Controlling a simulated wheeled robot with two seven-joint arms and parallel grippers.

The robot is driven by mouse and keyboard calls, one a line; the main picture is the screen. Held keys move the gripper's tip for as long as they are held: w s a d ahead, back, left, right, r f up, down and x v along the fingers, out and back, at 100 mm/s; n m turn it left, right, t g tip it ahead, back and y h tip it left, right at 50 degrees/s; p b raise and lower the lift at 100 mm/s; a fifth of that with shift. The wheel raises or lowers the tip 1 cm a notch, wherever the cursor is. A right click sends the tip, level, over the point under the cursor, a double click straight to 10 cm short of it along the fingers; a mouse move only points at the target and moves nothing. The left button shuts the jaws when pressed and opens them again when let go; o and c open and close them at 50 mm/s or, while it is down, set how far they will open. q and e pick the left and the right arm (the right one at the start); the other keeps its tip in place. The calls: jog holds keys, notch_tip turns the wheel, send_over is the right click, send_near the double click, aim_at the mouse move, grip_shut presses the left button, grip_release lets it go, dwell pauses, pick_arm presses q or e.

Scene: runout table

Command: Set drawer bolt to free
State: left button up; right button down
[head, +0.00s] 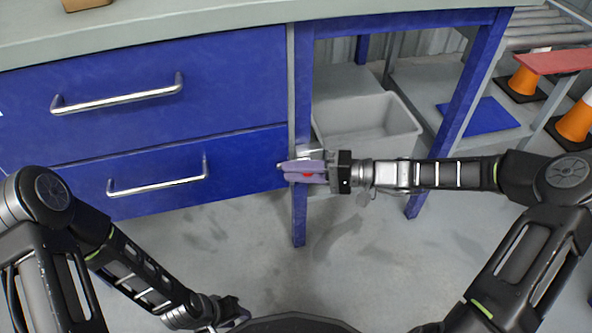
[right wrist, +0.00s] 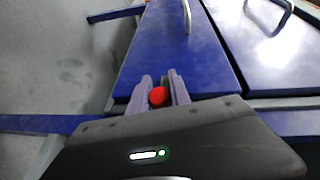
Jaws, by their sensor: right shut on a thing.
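The drawer bolt shows only as a red knob (right wrist: 158,96) between the two purple fingers of my right gripper (right wrist: 160,80). In the head view a bit of the red knob (head: 308,175) shows at the lower side of my right gripper (head: 284,168), by the table leg at the right end of the lower blue drawer (head: 240,160). My right gripper is shut on the knob. The rest of the bolt is hidden by the fingers. The lower drawer looks closed. My left gripper (head: 232,315) is low at the bottom edge, far from the drawers, its fingers unclear.
The upper blue drawer (head: 230,70) with a bar handle is above. The lower drawer's handle (head: 155,186) sticks out to the left of my right gripper. A grey bin (head: 365,128) stands behind my right gripper. The floor before the drawers is clear.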

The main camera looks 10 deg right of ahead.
jog(key=shift+d+f, duration=0.1)
dwell(0.4)
jog(key=d, duration=0.3)
jog(key=d+p, duration=0.1)
jog(key=shift+w+d, duration=0.25)
jog(key=shift+d, duration=0.15)
jog(key=c, duration=1.2)
grip_release()
jog(key=shift+c, duration=0.2)
jog(key=p+v, duration=0.2)
jog(key=v, duration=0.6)
jog(key=shift+p, duration=0.35)
